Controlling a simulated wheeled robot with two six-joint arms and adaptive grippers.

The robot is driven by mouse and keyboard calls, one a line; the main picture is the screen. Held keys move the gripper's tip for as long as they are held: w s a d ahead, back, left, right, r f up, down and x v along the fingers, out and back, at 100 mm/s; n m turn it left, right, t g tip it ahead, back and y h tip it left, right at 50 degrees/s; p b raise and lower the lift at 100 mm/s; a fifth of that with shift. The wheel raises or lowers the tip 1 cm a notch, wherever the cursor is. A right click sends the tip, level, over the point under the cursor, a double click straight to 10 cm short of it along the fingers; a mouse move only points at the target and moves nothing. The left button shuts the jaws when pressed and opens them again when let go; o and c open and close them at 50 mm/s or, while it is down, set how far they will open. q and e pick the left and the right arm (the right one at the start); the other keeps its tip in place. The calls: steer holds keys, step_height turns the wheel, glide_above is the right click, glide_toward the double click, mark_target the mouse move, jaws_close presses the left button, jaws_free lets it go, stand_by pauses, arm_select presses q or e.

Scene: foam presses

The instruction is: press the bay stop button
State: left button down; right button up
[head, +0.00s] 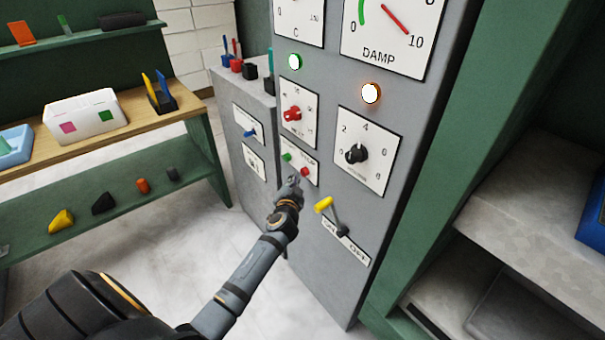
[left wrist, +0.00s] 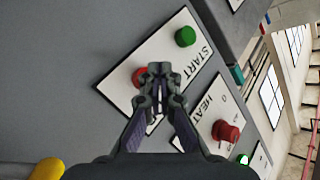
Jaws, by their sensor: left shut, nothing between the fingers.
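The red button (head: 304,171) sits low on a white plate on the grey cabinet front, with a green button (head: 286,157) up and left of it. In the left wrist view, the red button (left wrist: 138,77) is partly covered by my fingertips, and the green button (left wrist: 185,37) is clear, beside the word START. The lettering by the red button is hidden. My left gripper (head: 293,183) is shut and empty, just in front of the plate, its tips (left wrist: 160,72) overlapping the red button's edge. I cannot tell whether they touch it. My right gripper is out of view.
A yellow-handled lever (head: 323,205) stands out right of my gripper. A red knob (head: 292,114) is above the buttons and a black knob (head: 357,154) right of them. Green (head: 294,61) and orange-rimmed (head: 371,93) lamps glow. A wooden-topped bench (head: 140,122) stands left.

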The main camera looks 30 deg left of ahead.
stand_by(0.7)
arm_select(q)
steer(key=shift+w+d, duration=0.2)
steer(key=shift+w, duration=0.2)
steer(key=shift+w+d+b, duration=0.2)
steer(key=shift+w+b, duration=0.3)
stand_by(0.7)
steer(key=shift+s, duration=0.1)
steer(key=shift+s+a, duration=0.35)
steer(key=shift+s, duration=0.45)
steer(key=shift+s+a, duration=0.35)
steer(key=shift+s, duration=0.45)
steer(key=shift+s+a, duration=0.3)
steer(key=shift+s, duration=0.45)
steer(key=shift+s+a, duration=0.35)
steer(key=shift+s, duration=0.45)
